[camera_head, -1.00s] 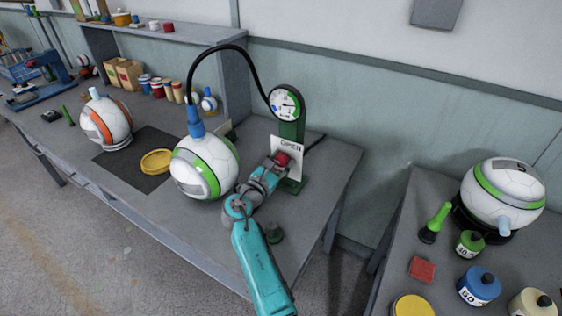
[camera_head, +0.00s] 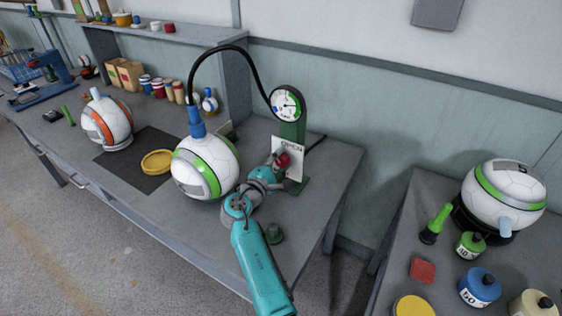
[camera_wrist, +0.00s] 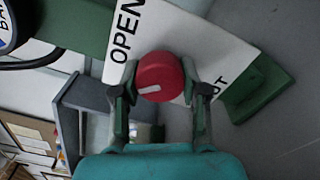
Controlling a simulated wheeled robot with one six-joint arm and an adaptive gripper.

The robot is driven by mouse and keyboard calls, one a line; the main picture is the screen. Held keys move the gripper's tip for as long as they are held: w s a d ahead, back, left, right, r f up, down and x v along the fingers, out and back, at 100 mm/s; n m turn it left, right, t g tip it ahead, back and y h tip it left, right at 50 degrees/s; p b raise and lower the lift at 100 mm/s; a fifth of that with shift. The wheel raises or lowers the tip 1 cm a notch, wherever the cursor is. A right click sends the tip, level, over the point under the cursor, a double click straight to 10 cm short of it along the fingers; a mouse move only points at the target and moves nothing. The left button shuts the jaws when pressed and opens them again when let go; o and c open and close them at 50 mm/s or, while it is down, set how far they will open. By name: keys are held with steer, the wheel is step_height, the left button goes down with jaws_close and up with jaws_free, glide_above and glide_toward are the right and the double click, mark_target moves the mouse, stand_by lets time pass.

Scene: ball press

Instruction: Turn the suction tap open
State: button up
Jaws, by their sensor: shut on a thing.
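The suction tap is a red round knob (camera_wrist: 160,76) with a pale pointer mark, in front of a white plate lettered "OPEN" (camera_wrist: 185,35). In the wrist view the pointer lies nearly level across the picture. My gripper (camera_wrist: 160,88) has one finger on each side of the knob and is shut on it. In the head view the knob (camera_head: 282,160) shows at the end of my gripper (camera_head: 275,168), on the green stand (camera_head: 290,133). A round dial gauge (camera_head: 287,104) tops the stand. Its readings are too small to tell.
A black hose runs from the gauge to the blue nozzle (camera_head: 196,122) on a white and green ball (camera_head: 190,177), close left of my arm. A second bench (camera_head: 395,235) with pots is at right.

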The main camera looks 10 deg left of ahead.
steer(key=m, duration=0.4)
steer(key=shift+r+m, duration=0.1)
steer(key=shift+m, duration=1.9)
steer(key=o, duration=1.1)
steer(key=shift+o, duration=0.2)
steer(key=shift+s, duration=0.1)
steer(key=v, duration=1.1)
steer(key=shift+s+a, duration=0.15)
steer(key=shift+s, duration=0.25)
steer(key=shift+r, duration=0.1)
